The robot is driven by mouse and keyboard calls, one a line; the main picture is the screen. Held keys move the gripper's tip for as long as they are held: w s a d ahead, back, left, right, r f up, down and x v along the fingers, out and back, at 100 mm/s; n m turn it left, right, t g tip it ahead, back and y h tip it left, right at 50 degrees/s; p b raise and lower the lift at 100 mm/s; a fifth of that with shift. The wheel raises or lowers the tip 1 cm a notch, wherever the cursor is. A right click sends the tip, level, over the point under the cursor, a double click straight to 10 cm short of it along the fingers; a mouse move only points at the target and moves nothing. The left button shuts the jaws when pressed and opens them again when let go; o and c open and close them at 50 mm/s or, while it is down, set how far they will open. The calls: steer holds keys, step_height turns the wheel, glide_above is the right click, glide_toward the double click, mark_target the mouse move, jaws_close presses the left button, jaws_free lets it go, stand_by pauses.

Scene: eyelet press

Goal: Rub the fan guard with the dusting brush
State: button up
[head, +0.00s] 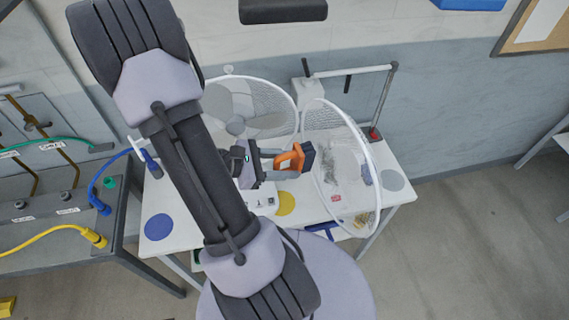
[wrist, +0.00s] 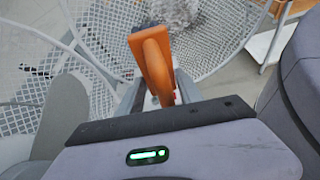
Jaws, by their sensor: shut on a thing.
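My gripper (head: 278,164) is shut on the orange handle of the dusting brush (head: 297,155). The brush's dark head points right, toward the fan guard. In the wrist view the brush (wrist: 152,62) stands between my fingers (wrist: 158,95). The fan guard (head: 376,190) is a white wire ring with mesh, swung open to the right of the fan. A grey dusty patch (head: 327,172) shows on or behind its mesh, and grey fluff (wrist: 178,12) shows beyond the brush in the wrist view. I cannot tell whether the brush touches the mesh.
The fan (head: 236,125) with its rear guard stands left of the brush. The white table (head: 395,170) bears blue, yellow and grey discs. A bent grey pipe (head: 386,95) rises behind the open guard. A bench with coloured hoses (head: 75,240) is at left.

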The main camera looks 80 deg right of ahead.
steer(key=shift+s+d, duration=0.5)
steer(key=shift+s, duration=0.3)
stand_by(0.4)
steer(key=s+a+p, duration=0.2)
steer(key=a, duration=0.1)
steer(key=s+a+p, duration=0.1)
steer(key=shift+a+r, duration=0.35)
steer(key=shift+r, duration=0.05)
steer(key=shift+p, duration=0.55)
